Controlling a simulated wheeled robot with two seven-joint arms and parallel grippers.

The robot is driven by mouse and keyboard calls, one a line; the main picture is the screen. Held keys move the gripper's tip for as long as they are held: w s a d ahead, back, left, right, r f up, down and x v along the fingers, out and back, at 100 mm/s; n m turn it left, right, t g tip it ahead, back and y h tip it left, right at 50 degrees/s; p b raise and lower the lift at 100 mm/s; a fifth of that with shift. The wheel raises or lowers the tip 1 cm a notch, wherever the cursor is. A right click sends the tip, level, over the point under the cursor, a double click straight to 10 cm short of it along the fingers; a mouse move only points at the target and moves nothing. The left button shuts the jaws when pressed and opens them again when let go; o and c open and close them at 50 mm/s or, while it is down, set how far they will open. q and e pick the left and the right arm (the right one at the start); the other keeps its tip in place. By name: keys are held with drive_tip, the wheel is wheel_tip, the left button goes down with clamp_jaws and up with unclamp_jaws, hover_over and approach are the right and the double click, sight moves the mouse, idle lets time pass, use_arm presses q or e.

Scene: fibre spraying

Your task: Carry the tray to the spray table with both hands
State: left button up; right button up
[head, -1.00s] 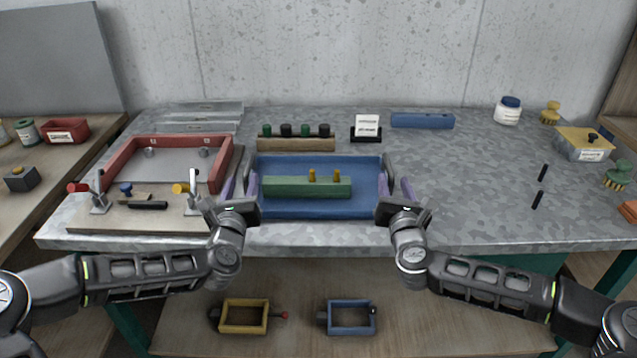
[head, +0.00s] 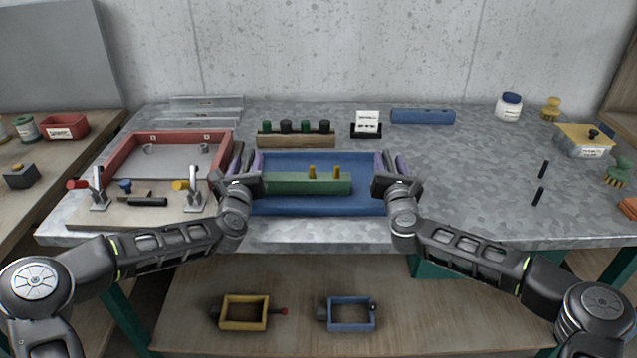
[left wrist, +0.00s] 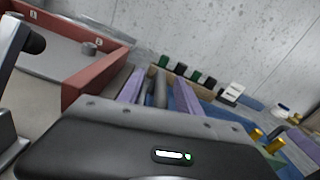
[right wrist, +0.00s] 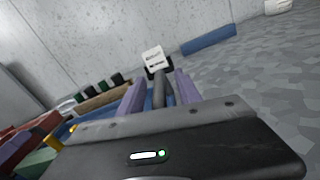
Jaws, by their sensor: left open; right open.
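The blue tray (head: 320,207) rests on the metal-topped table and holds a long green block (head: 290,184) with two yellow knobs. A dark handle stands at each end of the tray. My left gripper (head: 243,162) is open, with its purple fingers on either side of the left handle (left wrist: 160,90). My right gripper (head: 391,163) is open, with its fingers on either side of the right handle (right wrist: 160,88). The wrist views show a handle between each pair of fingers; contact cannot be made out. Neither handle is gripped.
A red frame (head: 120,155) on a board with toggle clamps stands close left of the tray. Behind are a wooden rack (head: 296,141) of bottles, a card stand (head: 367,124) and a blue bar (head: 422,116). The tabletop right of the tray is mostly clear.

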use_arm(q)
clamp_jaws()
use_arm(e)
clamp_jaws()
idle(1.0)
